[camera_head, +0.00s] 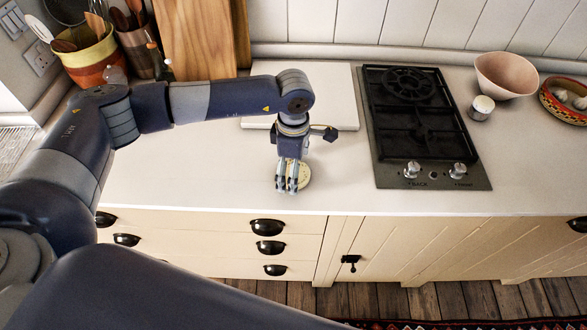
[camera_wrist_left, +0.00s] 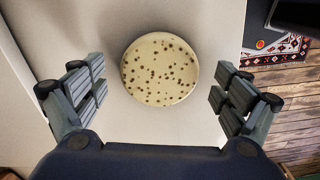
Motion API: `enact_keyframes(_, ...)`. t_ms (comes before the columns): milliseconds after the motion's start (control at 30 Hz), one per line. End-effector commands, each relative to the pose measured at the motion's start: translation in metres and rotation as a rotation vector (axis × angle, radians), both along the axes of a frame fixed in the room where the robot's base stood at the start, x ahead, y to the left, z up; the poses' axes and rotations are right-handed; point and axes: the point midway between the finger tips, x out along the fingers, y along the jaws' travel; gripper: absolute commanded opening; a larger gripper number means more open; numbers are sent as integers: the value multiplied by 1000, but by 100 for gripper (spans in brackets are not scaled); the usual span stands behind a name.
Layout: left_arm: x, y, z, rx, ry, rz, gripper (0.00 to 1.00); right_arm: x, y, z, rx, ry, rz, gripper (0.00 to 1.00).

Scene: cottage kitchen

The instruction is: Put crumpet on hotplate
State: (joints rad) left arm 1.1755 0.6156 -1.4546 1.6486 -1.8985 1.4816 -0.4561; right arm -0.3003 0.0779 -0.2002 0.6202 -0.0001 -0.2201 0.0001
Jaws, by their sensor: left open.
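The crumpet (camera_head: 305,177) is a pale round disc with brown specks. It lies flat on the white counter near the front edge, partly hidden by my left gripper in the head view. My left gripper (camera_head: 291,186) points down over it. In the left wrist view, the crumpet (camera_wrist_left: 160,69) shows whole between the spread fingers, with a gap on each side. The gripper is open and holds nothing. The hotplate (camera_head: 384,148) is a black two-burner hob with grates and two front knobs, set in the counter to the right. My right gripper is not in view.
Utensil pots (camera_head: 91,58) and wooden boards (camera_head: 196,40) stand at the back left.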

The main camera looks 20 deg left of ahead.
Motion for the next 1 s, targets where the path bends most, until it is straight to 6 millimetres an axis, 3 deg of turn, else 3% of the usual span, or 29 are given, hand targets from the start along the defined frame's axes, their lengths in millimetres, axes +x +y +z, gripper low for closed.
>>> enact_keyframes(267, 1, 0, -3, -1, -2, -1, 90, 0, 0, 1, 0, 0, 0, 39)
enact_keyframes(333, 1, 0, -3, -1, -2, -1, 74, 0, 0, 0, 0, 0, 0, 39)
enact_keyframes(467, 1, 0, -3, -1, -2, -1, 55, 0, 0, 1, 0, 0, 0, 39)
enact_keyframes(1000, 1, 0, 4, -1, -3, -1, 55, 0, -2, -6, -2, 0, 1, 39)
